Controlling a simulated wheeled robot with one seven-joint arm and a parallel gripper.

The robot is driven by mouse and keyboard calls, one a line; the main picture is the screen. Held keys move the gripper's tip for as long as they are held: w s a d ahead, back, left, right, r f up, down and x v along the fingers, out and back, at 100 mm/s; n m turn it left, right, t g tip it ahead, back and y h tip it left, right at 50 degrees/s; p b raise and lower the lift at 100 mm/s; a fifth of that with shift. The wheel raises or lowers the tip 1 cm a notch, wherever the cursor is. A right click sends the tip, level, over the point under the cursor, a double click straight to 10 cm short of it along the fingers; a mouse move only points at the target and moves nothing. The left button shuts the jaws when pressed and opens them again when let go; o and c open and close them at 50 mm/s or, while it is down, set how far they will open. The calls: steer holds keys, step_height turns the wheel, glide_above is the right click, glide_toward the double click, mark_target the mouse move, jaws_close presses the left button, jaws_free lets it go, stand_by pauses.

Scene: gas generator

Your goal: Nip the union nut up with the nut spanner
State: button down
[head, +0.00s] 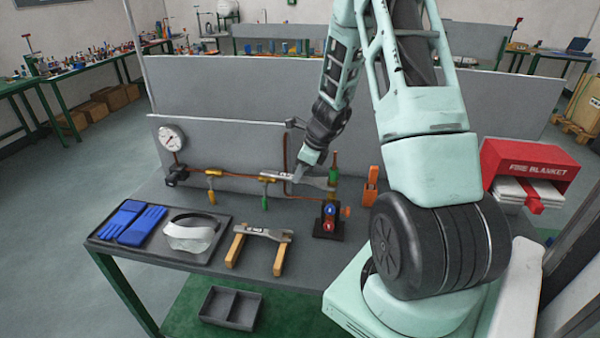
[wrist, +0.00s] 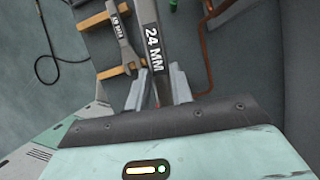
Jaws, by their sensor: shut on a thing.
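My gripper (head: 301,174) is shut on a grey spanner (head: 316,181) over the back of the bench. In the wrist view the fingers (wrist: 157,92) clasp the spanner's handle (wrist: 152,42), marked 24 MM. In the head view the spanner lies roughly level along the pipe run, its right end by the brass fitting and green-topped upright (head: 334,160). The union nut cannot be made out clearly there; whether the jaw is around it or only beside it, I cannot tell. A second spanner (head: 263,233) rests across two wooden blocks and also shows in the wrist view (wrist: 123,42).
A pressure gauge (head: 172,138) and yellow-handled valve (head: 210,187) stand left on the pipe.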

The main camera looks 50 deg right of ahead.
mark_target(279, 173)
steer(key=shift+n, duration=0.5)
steer(key=shift+w+a+p, duration=0.4)
steer(key=shift+w+p, duration=0.05)
steer(key=shift+w, duration=0.35)
steer(key=shift+w+a+p, duration=0.35)
steer(key=shift+w+p, duration=0.05)
steer(key=shift+w, duration=0.45)
steer(key=shift+w+a+p, duration=0.4)
steer(key=shift+w+p, duration=0.05)
steer(key=shift+w, duration=0.35)
